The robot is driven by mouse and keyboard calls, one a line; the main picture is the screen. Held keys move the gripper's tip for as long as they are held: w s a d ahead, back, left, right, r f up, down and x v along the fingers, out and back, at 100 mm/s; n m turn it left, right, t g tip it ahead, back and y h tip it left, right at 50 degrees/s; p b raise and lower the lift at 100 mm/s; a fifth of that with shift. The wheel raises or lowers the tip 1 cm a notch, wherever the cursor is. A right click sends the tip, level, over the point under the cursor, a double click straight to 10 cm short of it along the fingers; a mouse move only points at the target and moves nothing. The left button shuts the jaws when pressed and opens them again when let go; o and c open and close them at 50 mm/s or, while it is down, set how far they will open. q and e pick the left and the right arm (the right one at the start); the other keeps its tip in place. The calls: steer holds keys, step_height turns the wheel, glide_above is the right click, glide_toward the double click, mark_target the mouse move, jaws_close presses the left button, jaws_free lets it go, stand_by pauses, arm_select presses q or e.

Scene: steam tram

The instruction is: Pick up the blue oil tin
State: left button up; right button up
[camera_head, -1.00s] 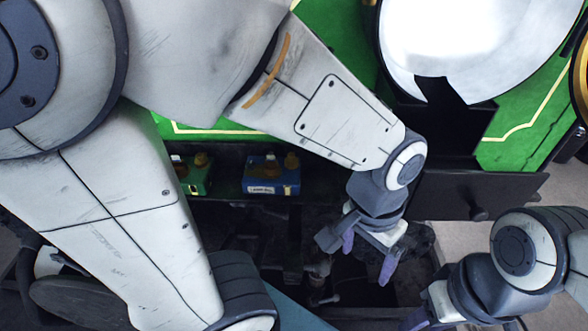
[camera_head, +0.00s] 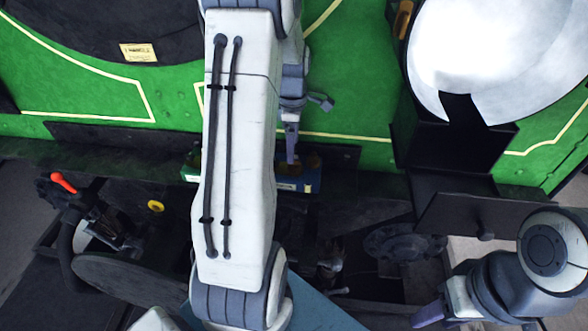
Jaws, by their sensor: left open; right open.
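The blue oil tin (camera_head: 312,181) stands on a dark shelf in front of the green tram side. It has a pale label, and my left arm hides its left part. My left gripper (camera_head: 292,154) is open and points down at the blue tin, its fingertips close over the tin's top. One finger shows clearly; I cannot tell whether it touches the tin. My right gripper (camera_head: 430,316) is open and empty at the lower right, well away from the tin.
A green tin (camera_head: 190,169) stands left of the blue one, partly hidden by my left arm. A red-tipped lever (camera_head: 64,183) is at the left. A black box (camera_head: 458,146) under a large white round thing (camera_head: 497,55) stands to the right.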

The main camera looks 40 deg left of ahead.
mark_target(295, 167)
arm_select(q)
steer(key=f, duration=0.3)
steer(key=f+p, duration=0.1)
steer(key=f, duration=0.2)
steer(key=shift+w+a+f+p, duration=0.15)
steer(key=shift+w+f+p, duration=0.05)
steer(key=shift+p, duration=0.1)
jaws_close()
